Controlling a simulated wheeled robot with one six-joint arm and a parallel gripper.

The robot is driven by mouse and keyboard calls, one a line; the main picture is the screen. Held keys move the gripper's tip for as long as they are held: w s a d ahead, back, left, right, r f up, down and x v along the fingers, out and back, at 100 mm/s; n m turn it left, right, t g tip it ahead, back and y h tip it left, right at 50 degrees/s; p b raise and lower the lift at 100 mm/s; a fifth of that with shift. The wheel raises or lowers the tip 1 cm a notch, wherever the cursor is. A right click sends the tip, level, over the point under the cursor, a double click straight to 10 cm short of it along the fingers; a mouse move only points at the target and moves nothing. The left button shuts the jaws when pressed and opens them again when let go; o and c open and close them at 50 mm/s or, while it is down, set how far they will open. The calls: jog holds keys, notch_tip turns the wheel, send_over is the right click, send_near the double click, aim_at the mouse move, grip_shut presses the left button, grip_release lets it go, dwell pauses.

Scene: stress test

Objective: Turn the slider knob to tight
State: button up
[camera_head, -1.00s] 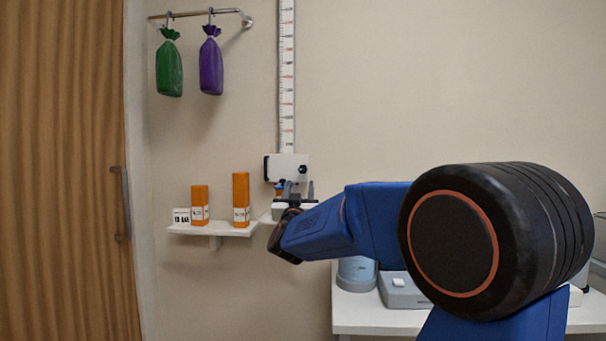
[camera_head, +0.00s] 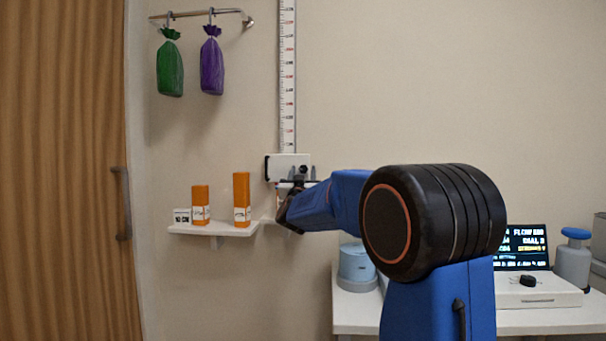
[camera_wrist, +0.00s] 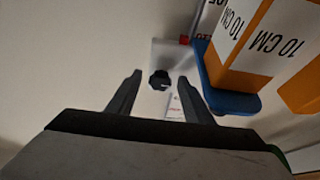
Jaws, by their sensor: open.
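The white slider block (camera_head: 280,166) sits on the upright ruler rail (camera_head: 288,80) on the wall. My gripper (camera_head: 303,178) is at its lower right in the head view, partly covering it. In the wrist view the black slider knob (camera_wrist: 159,80) stands out from a pale plate. My open gripper (camera_wrist: 159,77) has one finger on each side of the knob in that picture, with gaps visible. Contact cannot be seen. The knob's tight mark cannot be read; a small white label with red print (camera_wrist: 175,107) lies below the knob.
Two orange boxes, one tall (camera_head: 242,197), one short (camera_head: 200,202), stand on a wall shelf (camera_head: 225,230). A bench (camera_head: 450,320) with devices stands right.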

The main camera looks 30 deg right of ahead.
jog(key=shift+c, duration=0.3)
jog(key=c, duration=1)
